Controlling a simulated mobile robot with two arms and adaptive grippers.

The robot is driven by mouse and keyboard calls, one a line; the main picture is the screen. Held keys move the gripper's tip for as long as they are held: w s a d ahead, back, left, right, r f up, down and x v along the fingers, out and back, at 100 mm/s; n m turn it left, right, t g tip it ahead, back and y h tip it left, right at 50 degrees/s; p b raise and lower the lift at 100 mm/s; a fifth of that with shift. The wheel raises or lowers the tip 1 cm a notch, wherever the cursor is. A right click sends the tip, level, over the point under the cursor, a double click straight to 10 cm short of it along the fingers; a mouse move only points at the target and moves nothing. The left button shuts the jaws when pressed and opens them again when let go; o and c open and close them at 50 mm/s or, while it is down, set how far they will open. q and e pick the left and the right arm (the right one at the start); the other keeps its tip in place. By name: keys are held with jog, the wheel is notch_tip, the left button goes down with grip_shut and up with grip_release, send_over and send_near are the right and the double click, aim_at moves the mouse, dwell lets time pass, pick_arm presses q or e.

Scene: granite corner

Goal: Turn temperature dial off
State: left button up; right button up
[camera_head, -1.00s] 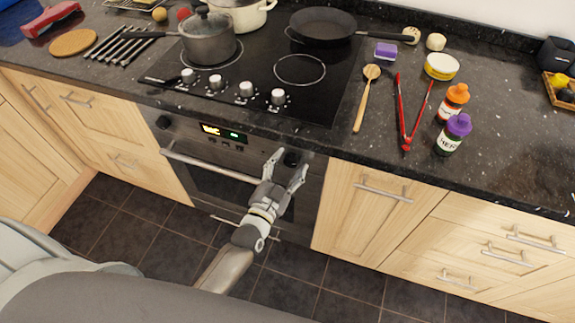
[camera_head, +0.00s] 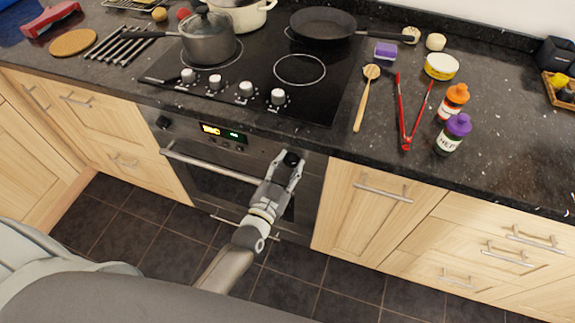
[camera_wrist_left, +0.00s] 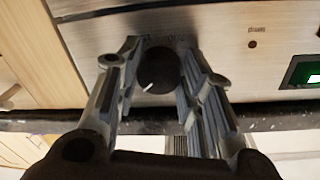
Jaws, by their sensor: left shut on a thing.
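The oven front (camera_head: 212,157) has a black round dial (camera_head: 291,159) at its right end and another black dial (camera_head: 163,122) at its left end. My left gripper (camera_head: 290,161) is at the right-hand dial with one finger on each side, shut on it. In the left wrist view the gripped dial (camera_wrist_left: 157,72) sits between the two fingers, and its short white mark points toward the lower left of the picture. A lit display (camera_head: 222,133) is between the two dials. My right gripper is out of view.
A long oven handle (camera_head: 212,163) crosses the door just below and left of my left gripper. The hob's several knobs (camera_head: 246,90) and the black worktop (camera_head: 340,143) edge are above it. Pale wood cupboards (camera_head: 370,205) flank the oven. The floor in front is clear.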

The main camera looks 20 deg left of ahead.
pick_arm(q)
jog(key=n, duration=0.5)
jog(key=shift+n, duration=0.3)
jog(key=n, duration=0.5)
jog(key=shift+d+f+y+b, duration=0.1)
jog(key=shift+d+y+b, duration=0.05)
jog(key=shift+y+b, duration=0.2)
jog(key=shift+n, duration=0.3)
jog(key=o, duration=1)
jog(key=shift+t, duration=0.3)
jog(key=shift+o, duration=0.2)
jog(key=s, duration=1.2)
jog(key=shift+a+f, duration=0.3)
jog(key=shift+a, duration=0.15)
jog(key=shift+f, duration=0.1)
